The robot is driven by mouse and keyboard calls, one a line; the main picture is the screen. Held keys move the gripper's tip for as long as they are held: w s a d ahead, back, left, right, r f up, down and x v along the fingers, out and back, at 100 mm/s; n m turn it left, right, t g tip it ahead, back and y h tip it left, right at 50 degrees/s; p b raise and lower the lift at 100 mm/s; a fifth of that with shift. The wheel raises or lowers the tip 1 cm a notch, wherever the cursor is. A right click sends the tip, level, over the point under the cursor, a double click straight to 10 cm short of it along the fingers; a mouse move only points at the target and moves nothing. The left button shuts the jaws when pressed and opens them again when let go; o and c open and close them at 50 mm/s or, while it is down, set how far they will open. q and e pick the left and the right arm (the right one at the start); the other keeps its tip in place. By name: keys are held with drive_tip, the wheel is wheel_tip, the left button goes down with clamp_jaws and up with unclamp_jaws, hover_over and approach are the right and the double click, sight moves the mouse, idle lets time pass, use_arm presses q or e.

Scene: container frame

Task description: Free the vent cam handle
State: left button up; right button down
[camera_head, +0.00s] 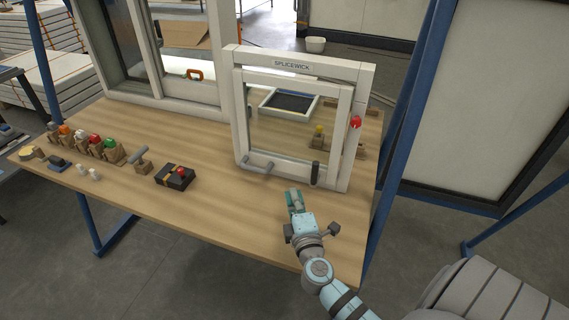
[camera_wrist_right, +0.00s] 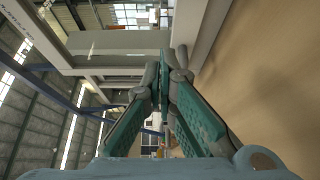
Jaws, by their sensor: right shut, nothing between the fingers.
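A small white vent frame marked SPLICEWICK (camera_head: 292,66) stands upright on the bench. A grey bar handle (camera_head: 256,167) sits on its lower rail at the left, lying nearly level. A dark upright handle (camera_head: 315,174) is at its lower right corner, and a red knob (camera_head: 355,122) is on its right side. I cannot tell for certain which is the cam handle. My right gripper (camera_head: 293,194) is shut and empty, in front of the lower rail between the two handles, apart from both. In the right wrist view its fingers (camera_wrist_right: 165,80) converge. My left gripper is out of view.
A black box with a red button (camera_head: 175,176), a grey-handled tool (camera_head: 139,158) and several coloured knobs (camera_head: 95,145) stand at left. A larger window frame (camera_head: 160,100) stands behind. A dark tray (camera_head: 289,103) lies behind the vent.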

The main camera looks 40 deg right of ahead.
sight(316, 171)
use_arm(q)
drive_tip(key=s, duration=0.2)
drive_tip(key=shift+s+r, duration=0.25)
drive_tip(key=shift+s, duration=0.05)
use_arm(e)
drive_tip(key=w+d, duration=0.4)
drive_tip(key=d, duration=0.2)
drive_tip(key=shift+w+d+r, duration=0.2)
drive_tip(key=shift+d+r, duration=0.2)
